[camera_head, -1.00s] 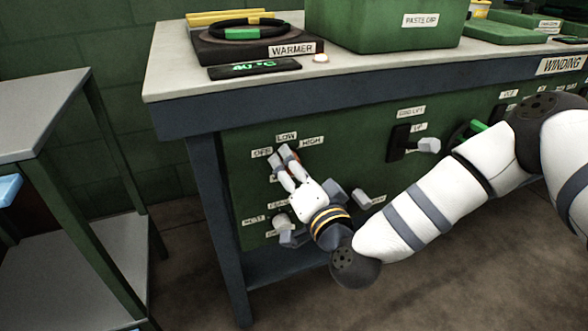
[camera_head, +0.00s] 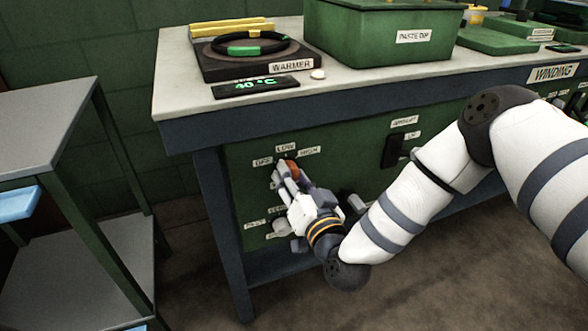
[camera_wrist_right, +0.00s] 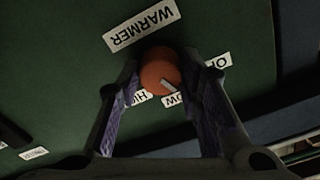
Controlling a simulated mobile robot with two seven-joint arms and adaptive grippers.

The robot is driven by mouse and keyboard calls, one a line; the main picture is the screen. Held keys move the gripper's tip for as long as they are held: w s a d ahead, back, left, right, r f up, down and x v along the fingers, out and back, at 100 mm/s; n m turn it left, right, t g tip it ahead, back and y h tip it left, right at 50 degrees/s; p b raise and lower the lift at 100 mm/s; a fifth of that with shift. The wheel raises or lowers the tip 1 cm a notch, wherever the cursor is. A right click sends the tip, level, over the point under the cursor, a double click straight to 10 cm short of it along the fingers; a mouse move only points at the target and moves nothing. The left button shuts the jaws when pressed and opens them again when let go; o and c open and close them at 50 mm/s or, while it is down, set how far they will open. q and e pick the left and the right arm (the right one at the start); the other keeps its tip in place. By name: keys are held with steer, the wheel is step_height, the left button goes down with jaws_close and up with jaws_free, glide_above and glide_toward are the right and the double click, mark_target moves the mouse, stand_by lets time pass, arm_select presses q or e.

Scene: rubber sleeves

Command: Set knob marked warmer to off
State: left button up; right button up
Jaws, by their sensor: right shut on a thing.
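The warmer knob (camera_head: 291,169) is a round orange-red knob on the green front panel, partly hidden by my fingers in the head view. Around it are the labels OFF (camera_head: 262,162), LOW (camera_head: 286,148) and HIGH (camera_head: 309,151). In the right wrist view the knob (camera_wrist_right: 158,70) sits below the WARMER label (camera_wrist_right: 140,25), and its white pointer mark is toward LOW (camera_wrist_right: 173,99). My right gripper (camera_head: 283,172) is shut on the knob, with a finger on either side (camera_wrist_right: 161,74). My left gripper is out of view.
The warmer plate (camera_head: 205,65) stands on the bench with its display (camera_head: 254,87) lit at 40 °C. More controls sit on the panel, including a grey knob (camera_head: 356,203) near my right wrist and a dark switch (camera_head: 392,151). A grey shelf (camera_head: 45,125) stands at the left.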

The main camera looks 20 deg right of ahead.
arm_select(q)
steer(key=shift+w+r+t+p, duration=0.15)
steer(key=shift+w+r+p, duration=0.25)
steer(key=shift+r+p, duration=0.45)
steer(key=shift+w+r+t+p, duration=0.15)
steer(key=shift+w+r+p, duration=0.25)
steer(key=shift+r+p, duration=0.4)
arm_select(e)
steer(key=shift+r+n, duration=0.1)
steer(key=shift+n, duration=2.5)
steer(key=o, duration=1.2)
steer(key=shift+c, duration=0.2)
steer(key=s, duration=1.2)
steer(key=shift+d, duration=0.15)
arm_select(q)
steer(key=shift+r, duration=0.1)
